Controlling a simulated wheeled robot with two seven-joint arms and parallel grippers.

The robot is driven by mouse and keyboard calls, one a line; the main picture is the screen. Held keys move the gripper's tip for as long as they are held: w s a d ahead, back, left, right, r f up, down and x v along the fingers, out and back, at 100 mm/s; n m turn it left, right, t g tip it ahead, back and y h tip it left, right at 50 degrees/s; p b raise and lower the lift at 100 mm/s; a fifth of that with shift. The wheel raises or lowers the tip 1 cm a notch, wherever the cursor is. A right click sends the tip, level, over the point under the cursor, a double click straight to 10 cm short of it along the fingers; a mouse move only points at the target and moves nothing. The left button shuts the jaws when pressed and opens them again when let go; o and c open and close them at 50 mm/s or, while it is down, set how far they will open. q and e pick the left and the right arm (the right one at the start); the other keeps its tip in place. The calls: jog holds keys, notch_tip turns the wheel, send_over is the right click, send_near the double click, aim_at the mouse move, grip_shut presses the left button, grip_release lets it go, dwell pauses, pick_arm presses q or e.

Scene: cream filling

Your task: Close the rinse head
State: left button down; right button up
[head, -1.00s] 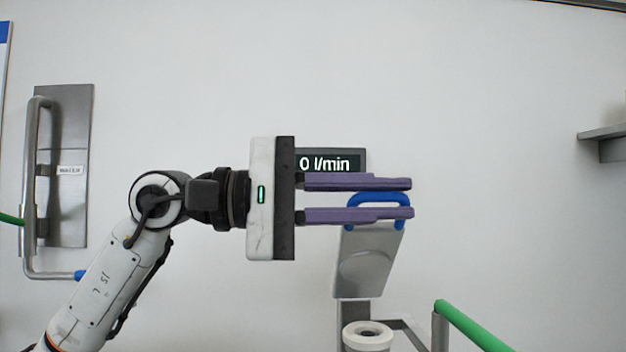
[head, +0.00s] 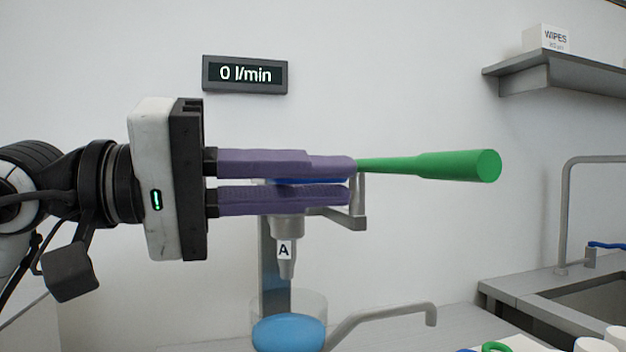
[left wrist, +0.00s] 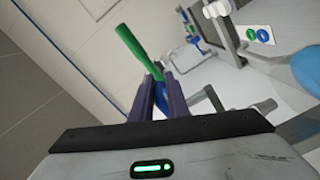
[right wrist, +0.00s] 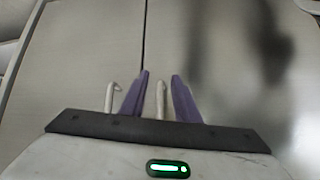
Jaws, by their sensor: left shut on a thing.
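The rinse head (head: 287,226) is a grey body with a downward nozzle labelled A, on a grey post in the head view. Its blue handle (head: 310,181) lies about level above the body, mostly hidden by my fingers. My left gripper (head: 350,182) reaches in from the left, its purple fingers shut on the blue handle. The left wrist view also shows blue (left wrist: 160,88) between these fingers. Whether the head is fully seated is hidden. My right gripper (right wrist: 159,72) is open and empty, above grey cabinet fronts in the right wrist view.
A green lever (head: 440,166) sticks out right, just beyond my left fingertips. A flow display (head: 245,74) reads 0 l/min. Below the nozzle are a clear cup and a blue rounded object (head: 288,333). A grey spout (head: 385,312) stands beside them; a sink is at right.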

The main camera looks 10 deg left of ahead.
pick_arm(q)
jog(key=shift+w+a+f, duration=0.1)
jog(key=shift+w+f, duration=0.05)
jog(key=shift+f, duration=0.3)
jog(key=c, duration=1.8)
grip_release()
jog(key=shift+w, duration=0.1)
jog(key=b+v, duration=0.2)
jog(key=v, duration=0.8)
jog(key=shift+s+a+f, duration=0.1)
jog(key=shift+s+a, duration=0.05)
jog(key=shift+s, duration=0.05)
